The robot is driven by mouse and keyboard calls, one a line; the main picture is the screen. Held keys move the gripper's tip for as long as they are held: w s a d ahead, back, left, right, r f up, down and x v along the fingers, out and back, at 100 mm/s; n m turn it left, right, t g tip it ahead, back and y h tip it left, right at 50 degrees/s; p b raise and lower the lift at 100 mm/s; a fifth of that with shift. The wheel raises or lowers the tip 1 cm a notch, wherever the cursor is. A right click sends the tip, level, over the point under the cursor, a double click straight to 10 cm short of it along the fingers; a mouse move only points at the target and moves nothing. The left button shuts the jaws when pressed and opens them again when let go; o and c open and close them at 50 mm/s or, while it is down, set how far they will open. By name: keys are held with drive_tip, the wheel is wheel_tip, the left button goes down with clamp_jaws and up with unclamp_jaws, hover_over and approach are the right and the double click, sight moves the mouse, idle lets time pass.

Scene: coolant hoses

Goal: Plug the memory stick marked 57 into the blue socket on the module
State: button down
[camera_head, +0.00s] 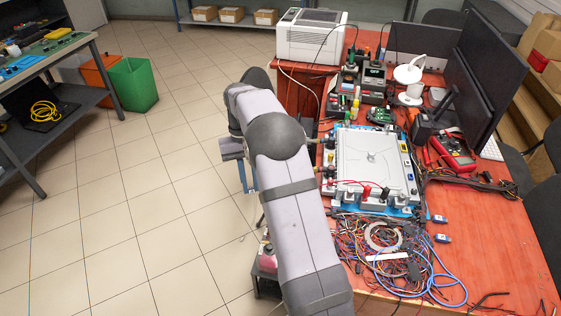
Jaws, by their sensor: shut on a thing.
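The module is a pale grey box (368,160) on a blue mat on the red table, with a row of small coloured sockets (408,168) along its right edge. I cannot clearly pick out the blue one at this size. Two small blue memory sticks with pale labels lie on the table right of the wires, one farther (438,219) and one nearer (442,238). Their numbers are unreadable. My gripper (248,190) points down left of the table, well apart from the module. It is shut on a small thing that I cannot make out.
Tangled wires (375,245) and a blue cable coil (447,288) lie in front of the module. A red multimeter (453,153), monitors (480,75) and a printer (311,38) stand around it.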

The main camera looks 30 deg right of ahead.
drive_tip(key=s+a+f+n+g, duration=0.1)
drive_tip(key=s+a+n+g, duration=0.15)
drive_tip(key=s+a, duration=0.4)
drive_tip(key=w+d+n+g+h+p, duration=0.1)
drive_tip(key=w+d+n+h, duration=0.15)
drive_tip(key=d, duration=0.35)
drive_tip(key=w+d+n+g+h, duration=0.1)
drive_tip(key=w+d+n+h, duration=0.1)
drive_tip(key=w+d+n, duration=0.3)
drive_tip(key=s+d+n+h, duration=0.1)
drive_tip(key=s+d+h, duration=0.1)
drive_tip(key=d, duration=0.9)
drive_tip(key=s+d+r+n+h, duration=0.1)
drive_tip(key=s+d, duration=0.3)
drive_tip(key=d, duration=0.7)
drive_tip(key=s+d+n+h, duration=0.2)
drive_tip(key=s+d+h, duration=0.1)
drive_tip(key=d, duration=0.8)
drive_tip(key=shift+s+d+r+t, duration=0.2)
drive_tip(key=shift+d+r+t, duration=0.05)
drive_tip(key=shift+d+r, duration=0.15)
drive_tip(key=s+d+r+m+g+b, duration=0.1)
drive_tip(key=s+d+r+g+b, duration=0.1)
drive_tip(key=s+d, duration=0.6)
drive_tip(key=shift+d+h, duration=0.35)
drive_tip(key=shift+d, duration=0.55)
drive_tip(key=shift+s+f, duration=0.1)
